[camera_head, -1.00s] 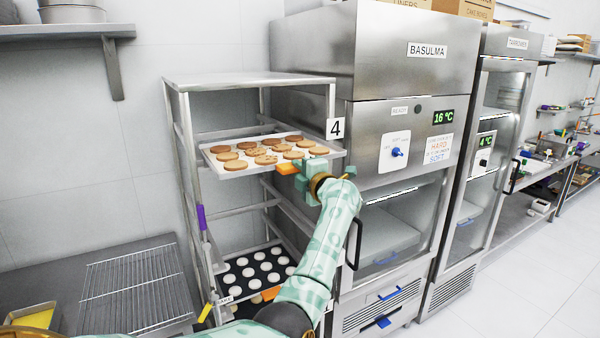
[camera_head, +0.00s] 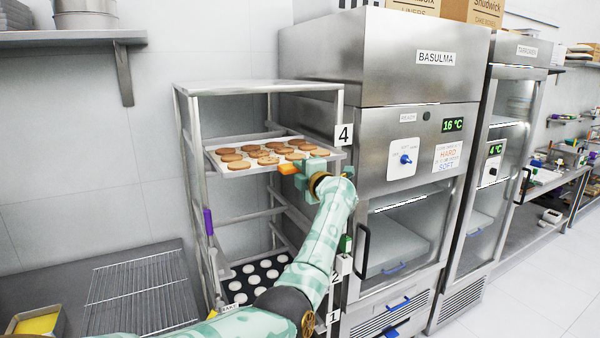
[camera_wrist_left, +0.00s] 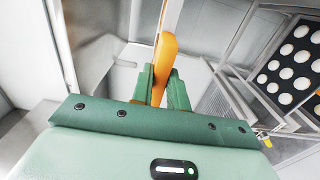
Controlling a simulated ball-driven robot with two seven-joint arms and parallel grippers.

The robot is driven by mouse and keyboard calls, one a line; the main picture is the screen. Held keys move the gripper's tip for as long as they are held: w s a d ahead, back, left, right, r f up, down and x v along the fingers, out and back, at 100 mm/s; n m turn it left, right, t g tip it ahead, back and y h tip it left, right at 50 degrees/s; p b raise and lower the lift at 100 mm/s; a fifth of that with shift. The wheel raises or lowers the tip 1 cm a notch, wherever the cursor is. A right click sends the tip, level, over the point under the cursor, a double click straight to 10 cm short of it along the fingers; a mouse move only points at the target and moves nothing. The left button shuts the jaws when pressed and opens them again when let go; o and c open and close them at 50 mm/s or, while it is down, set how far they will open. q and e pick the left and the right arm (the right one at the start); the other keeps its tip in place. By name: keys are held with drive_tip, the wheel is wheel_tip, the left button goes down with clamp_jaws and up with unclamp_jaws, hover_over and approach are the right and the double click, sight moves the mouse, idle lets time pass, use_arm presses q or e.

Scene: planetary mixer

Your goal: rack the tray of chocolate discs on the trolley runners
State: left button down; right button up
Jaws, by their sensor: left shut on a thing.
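A pale tray (camera_head: 236,172) of several brown round discs (camera_head: 268,160) is level at the trolley's (camera_head: 200,180) upper part, beside the number 4 label (camera_head: 344,135). Its back lies between the trolley posts and its front edge sticks out toward me. My left gripper (camera_head: 300,169) is at the tray's front edge, shut on its orange grip (camera_head: 288,168). In the left wrist view the orange grip (camera_wrist_left: 163,62) stands between the green fingers (camera_wrist_left: 160,88). The arm hides part of the lower trolley, and whether the tray rests on runners cannot be told. My right gripper is not in view.
Lower in the trolley is a black tray of white discs (camera_head: 260,275), also in the left wrist view (camera_wrist_left: 290,70). A steel cabinet (camera_head: 405,190) stands close on the right. A wire rack (camera_head: 140,290) lies on the bench at left. Runner levels between the trays look empty.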

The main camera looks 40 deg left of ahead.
use_arm(q)
drive_tip(key=shift+b+x, duration=0.85)
drive_tip(key=shift+x, duration=0.3)
drive_tip(key=shift+b+x, duration=1.05)
drive_tip(key=shift+x, duration=0.05)
drive_tip(key=shift+f, duration=0.1)
